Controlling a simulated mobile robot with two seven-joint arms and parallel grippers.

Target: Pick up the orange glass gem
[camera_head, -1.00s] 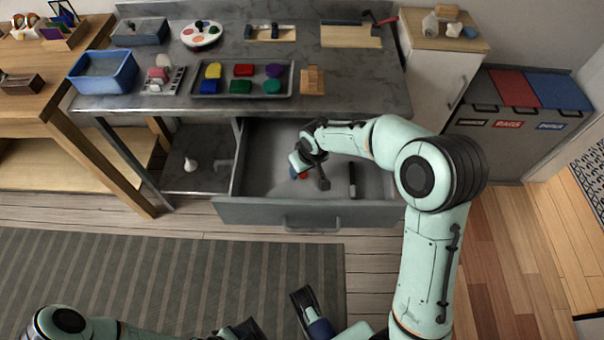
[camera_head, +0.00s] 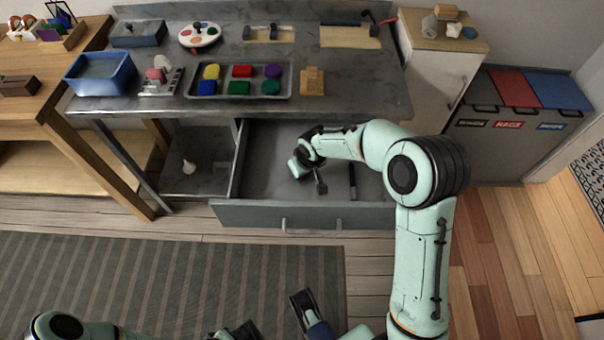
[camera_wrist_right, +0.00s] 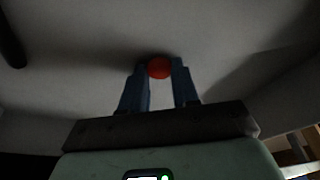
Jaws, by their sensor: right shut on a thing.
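The orange glass gem (camera_wrist_right: 159,68) shows red-orange and round between the fingertips in the right wrist view. My right gripper (camera_head: 308,178) is inside the open drawer (camera_head: 300,213) below the counter, and its blue fingers are shut on the gem. In the head view the gem is hidden by the gripper. I cannot tell whether the gem is clear of the drawer floor. My left gripper (camera_head: 272,318) is at the bottom edge of the head view, partly cut off, with its fingers apart and nothing seen between them.
A dark slim object (camera_head: 352,182) lies in the drawer right of my right gripper. The counter (camera_head: 340,100) above holds a tray (camera_head: 290,93) of coloured pieces and a blue bin (camera_head: 128,72). Sorting bins (camera_head: 480,155) stand at the right. The floor in front is clear.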

